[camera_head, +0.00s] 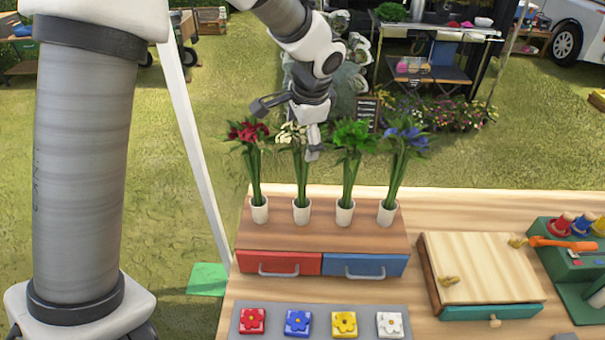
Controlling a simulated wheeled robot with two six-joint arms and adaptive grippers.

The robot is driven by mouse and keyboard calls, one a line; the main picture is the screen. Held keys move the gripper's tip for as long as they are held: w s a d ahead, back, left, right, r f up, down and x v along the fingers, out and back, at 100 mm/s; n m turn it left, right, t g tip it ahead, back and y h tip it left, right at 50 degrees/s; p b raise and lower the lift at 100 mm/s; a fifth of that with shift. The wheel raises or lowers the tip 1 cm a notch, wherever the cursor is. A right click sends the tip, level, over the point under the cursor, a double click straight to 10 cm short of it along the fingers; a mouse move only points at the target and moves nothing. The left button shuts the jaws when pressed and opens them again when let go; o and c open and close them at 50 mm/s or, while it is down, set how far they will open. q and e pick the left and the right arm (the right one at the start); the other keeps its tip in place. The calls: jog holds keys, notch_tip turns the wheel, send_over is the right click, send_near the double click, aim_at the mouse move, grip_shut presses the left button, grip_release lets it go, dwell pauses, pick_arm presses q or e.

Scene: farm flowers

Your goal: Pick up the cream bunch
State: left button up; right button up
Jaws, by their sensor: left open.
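The cream bunch (292,136) stands upright in a small white pot (301,212), second from the left in a row on top of a wooden drawer unit (322,241). Its cream heads are partly covered by my left gripper. My left gripper (286,127) is open at the height of the flower heads, one finger to the left and one to the right in the picture. I cannot tell whether it touches the bunch. My right gripper is not in view.
A red bunch (249,134) stands close on the left, with a green bunch (352,140) and a blue bunch (405,142) on the right. A wooden box (482,266) and a green tool stand (577,262) are further right. Flower tiles lie on a grey mat (272,323) in front.

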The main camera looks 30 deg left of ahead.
pick_arm(q)
jog(key=f, duration=0.1)
jog(key=w+f, duration=0.1)
jog(key=shift+w+a+f, duration=0.2)
jog(key=shift+a+f, duration=0.15)
jog(key=shift+f, duration=0.05)
jog(key=shift+s+d+r, duration=0.1)
jog(key=shift+s+r, duration=0.15)
jog(key=shift+s, duration=0.05)
jog(key=c, duration=1.7)
